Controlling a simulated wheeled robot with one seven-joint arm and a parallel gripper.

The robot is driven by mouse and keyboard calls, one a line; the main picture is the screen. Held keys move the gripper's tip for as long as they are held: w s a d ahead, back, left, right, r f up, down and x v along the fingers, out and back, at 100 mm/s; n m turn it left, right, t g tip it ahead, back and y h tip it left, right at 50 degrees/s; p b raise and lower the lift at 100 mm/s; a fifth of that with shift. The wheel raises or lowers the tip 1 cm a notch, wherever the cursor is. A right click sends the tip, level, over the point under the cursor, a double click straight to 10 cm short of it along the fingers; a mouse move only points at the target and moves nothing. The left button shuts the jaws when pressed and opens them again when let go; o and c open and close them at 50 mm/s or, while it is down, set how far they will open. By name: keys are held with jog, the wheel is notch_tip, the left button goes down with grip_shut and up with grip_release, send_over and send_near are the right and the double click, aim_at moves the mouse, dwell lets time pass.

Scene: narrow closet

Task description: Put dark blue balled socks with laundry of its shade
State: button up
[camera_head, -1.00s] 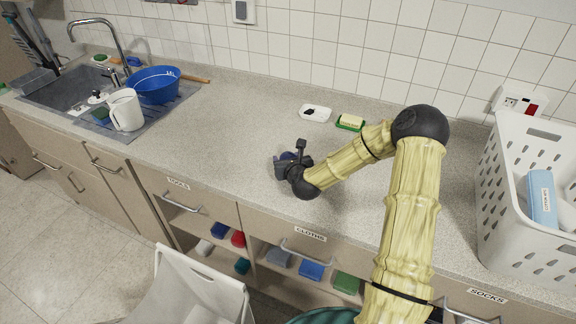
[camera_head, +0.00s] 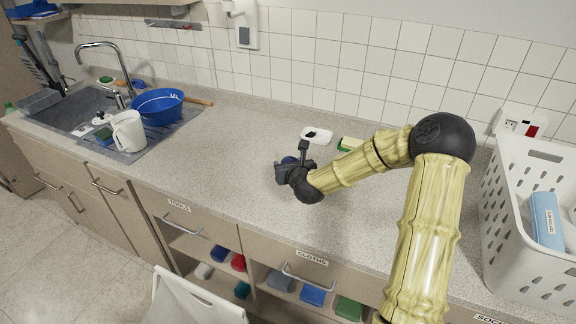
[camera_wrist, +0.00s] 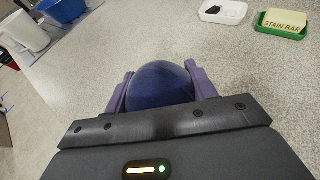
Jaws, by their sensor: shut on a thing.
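The dark blue balled socks (camera_wrist: 160,86) sit between the two fingers of my gripper (camera_wrist: 160,92) in the wrist view. The fingers are shut on the ball from both sides. In the head view my gripper (camera_head: 288,165) is over the middle of the countertop, and only a little of the dark blue ball shows beside it. I cannot tell how far the ball is above the counter. A white laundry hamper (camera_head: 190,300) stands on the floor in front of the cabinets, only its upper part in view. A white perforated basket (camera_head: 525,235) stands on the counter at the right.
A light-blue packet (camera_head: 546,220) is in the perforated basket. A dish with a dark item (camera_head: 316,135) and a stain bar (camera_wrist: 284,20) lie behind my gripper. A blue basin (camera_head: 158,104) and white jug (camera_head: 128,130) stand by the sink. The counter left of my gripper is clear.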

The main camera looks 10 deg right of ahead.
jog(key=shift+r, duration=0.1)
notch_tip(320, 180, up, 10)
jog(key=p, duration=1)
jog(key=shift+w, duration=0.1)
